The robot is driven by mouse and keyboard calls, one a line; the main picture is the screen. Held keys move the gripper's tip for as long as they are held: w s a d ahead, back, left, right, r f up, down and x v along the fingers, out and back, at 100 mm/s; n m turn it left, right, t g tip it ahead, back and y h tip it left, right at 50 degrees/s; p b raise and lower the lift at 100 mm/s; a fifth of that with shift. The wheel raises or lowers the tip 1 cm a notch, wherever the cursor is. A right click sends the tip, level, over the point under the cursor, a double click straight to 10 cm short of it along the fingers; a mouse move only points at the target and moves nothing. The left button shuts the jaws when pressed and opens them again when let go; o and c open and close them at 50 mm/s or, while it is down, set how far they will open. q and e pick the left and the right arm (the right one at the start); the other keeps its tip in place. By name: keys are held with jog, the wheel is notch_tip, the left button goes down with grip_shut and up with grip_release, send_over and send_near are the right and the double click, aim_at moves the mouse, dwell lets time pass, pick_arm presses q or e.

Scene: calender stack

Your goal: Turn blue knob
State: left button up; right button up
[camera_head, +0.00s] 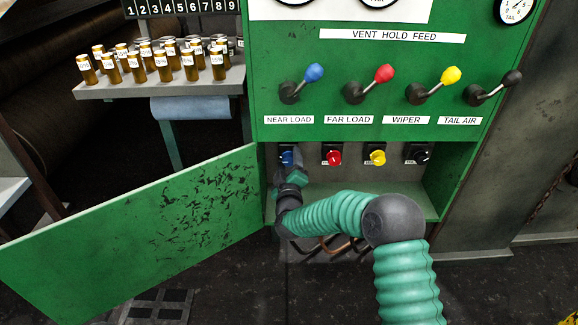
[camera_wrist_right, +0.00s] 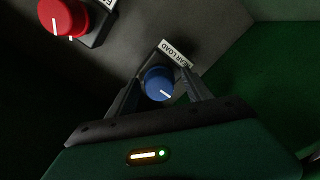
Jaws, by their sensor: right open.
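The blue knob (camera_head: 287,157) sits at the left end of a row of knobs in the open lower compartment of the green panel. In the right wrist view the blue knob (camera_wrist_right: 159,83) is round with a white pointer mark, below a white label. My right gripper (camera_head: 290,168) reaches into the compartment right at this knob and partly covers it. In the right wrist view the open fingers of my right gripper (camera_wrist_right: 158,88) stand on both sides of the blue knob. Whether they touch it I cannot tell. My left gripper is not in view.
A red knob (camera_head: 331,154), a yellow knob (camera_head: 375,155) and a black knob (camera_head: 418,153) stand to the right. Coloured levers stick out above. The green door (camera_head: 150,235) hangs open at the left. A shelf (camera_head: 160,84) of labelled bottles stands behind it.

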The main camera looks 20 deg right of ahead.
jog(key=shift+a, duration=0.1)
jog(key=c, duration=0.7)
grip_shut()
